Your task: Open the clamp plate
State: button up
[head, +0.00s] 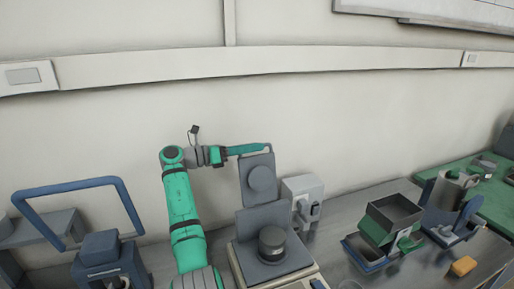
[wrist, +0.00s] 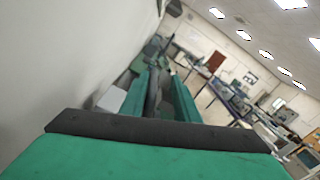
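The clamp plate (head: 260,191) is a dark grey plate with a round disc on its face. It stands raised, nearly upright, above its grey base, which carries a dark round block (head: 272,244). My gripper (head: 266,148) reaches in from the left along the plate's top edge, with its green fingers at the top corner. In the wrist view the two green fingers (wrist: 162,88) lie apart with a dark strip between them. I cannot tell whether that strip is the plate or finger pads, or whether the fingers grip it.
A blue-framed device (head: 100,255) stands at the left. A white box-like unit (head: 303,194) is just right of the plate. A grey open-topped box (head: 395,212) and a yellow block (head: 463,266) are farther right on the metal bench. The wall is close behind.

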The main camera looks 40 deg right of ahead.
jog(key=v, duration=0.8)
jog(key=shift+a, duration=0.15)
jog(key=shift+w, duration=0.1)
jog(key=shift+a, duration=0.1)
